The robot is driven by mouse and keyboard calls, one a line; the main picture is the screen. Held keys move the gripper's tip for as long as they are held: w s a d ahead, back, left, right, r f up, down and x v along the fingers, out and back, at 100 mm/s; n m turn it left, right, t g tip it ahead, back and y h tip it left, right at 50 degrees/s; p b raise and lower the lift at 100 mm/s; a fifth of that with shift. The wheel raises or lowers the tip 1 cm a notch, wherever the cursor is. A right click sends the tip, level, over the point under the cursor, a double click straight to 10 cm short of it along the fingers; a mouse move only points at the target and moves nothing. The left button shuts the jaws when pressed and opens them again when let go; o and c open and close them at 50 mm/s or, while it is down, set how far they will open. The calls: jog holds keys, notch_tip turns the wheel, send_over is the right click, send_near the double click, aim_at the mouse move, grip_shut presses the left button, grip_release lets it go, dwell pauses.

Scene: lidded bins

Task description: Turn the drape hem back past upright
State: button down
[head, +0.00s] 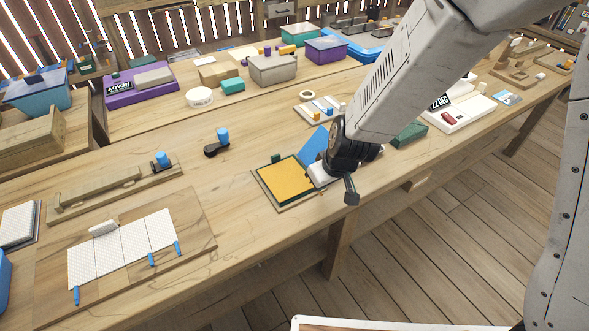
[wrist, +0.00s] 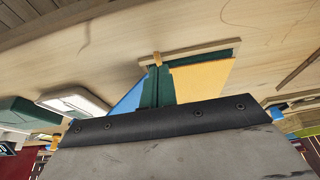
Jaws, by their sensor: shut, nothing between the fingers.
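The drape lies on a low wooden board (head: 273,205) near the table's front edge. Its yellow panel (head: 283,184) lies flat with a dark green border. A blue panel (head: 314,143) shows beside it, rising at a slant behind my gripper. In the wrist view the yellow panel (wrist: 203,80), a dark green strip (wrist: 153,90) and the blue panel (wrist: 131,99) show above my gripper's dark body. My gripper (head: 319,173) is shut and empty at the right side of the yellow panel. Its fingertips are partly hidden, and I cannot tell whether they touch the drape.
A dark green block (head: 409,134) stands right of my gripper. A small tray with coloured pegs (head: 320,108) lies behind. A black piece with a blue knob (head: 222,136) stands to the left. Bare table lies left of the board; the table edge is close in front.

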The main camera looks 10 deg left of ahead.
notch_tip(320, 180, up, 2)
jog(key=shift+r, duration=0.1)
jog(key=shift+d, duration=0.1)
jog(key=shift+s+d+r, duration=0.3)
jog(key=shift+s+r, duration=0.1)
jog(key=shift+r, duration=0.25)
jog(key=shift+s+d+r, duration=0.25)
jog(key=shift+s+r, duration=0.15)
jog(key=shift+r, duration=0.25)
jog(key=shift+s+d+r, duration=0.3)
jog(key=shift+s+r, duration=0.1)
jog(key=shift+r, duration=0.25)
jog(key=s+d+r+m+g+h, duration=0.1)
jog(key=s+d+r+m, duration=0.6)
jog(key=s+d+r, duration=1.2)
jog(key=s+d+h, duration=0.1)
jog(key=d, duration=0.2)
jog(key=shift+s+d+g, duration=0.15)
jog(key=shift+d+g, duration=0.25)
